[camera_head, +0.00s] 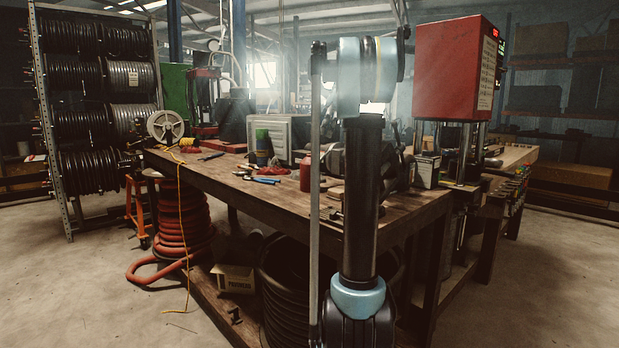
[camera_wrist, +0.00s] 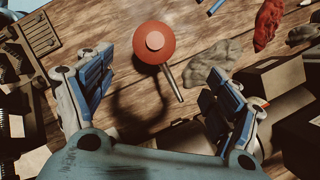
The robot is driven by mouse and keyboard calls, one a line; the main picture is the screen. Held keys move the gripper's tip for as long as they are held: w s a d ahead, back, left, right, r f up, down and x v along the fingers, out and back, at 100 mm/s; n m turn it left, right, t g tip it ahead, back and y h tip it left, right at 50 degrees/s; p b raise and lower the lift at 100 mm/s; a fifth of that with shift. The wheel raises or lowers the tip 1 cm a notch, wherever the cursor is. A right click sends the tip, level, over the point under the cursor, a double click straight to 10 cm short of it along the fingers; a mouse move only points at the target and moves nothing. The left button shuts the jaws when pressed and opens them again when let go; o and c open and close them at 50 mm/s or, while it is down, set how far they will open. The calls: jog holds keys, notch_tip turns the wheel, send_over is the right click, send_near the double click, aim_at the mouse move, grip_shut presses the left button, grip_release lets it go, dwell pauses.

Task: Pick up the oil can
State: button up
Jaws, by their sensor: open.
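The oil can (camera_wrist: 154,42) is in the wrist view, a red round body with a paler cap, seen from above. A thin spout or handle sticks out from it toward the lower right. It appears to stand on the wooden bench top. My gripper (camera_wrist: 160,70) is open, one blue-padded finger at the left and one at the right. The can lies between and slightly beyond the fingertips, with nothing held. In the head view a red can (camera_head: 305,178), likely the same one, stands on the bench just left of my arm. My gripper is hidden there.
In the wrist view, grey rags (camera_wrist: 208,62), a red cloth (camera_wrist: 268,24) and dark boxes (camera_wrist: 270,80) lie to the right.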

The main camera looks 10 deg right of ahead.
aim_at(310, 165)
jog(key=x, duration=0.8)
jog(key=shift+f, duration=0.15)
jog(key=shift+s+x, duration=0.25)
jog(key=shift+x, duration=0.9)
jog(key=shift+s+x, duration=0.2)
jog(key=shift+x, duration=1)
jog(key=shift+f, duration=0.6)
jog(key=shift+c, duration=0.3)
jog(key=shift+w, duration=0.1)
jog(key=c, duration=1.7)
jog(key=shift+r, duration=0.1)
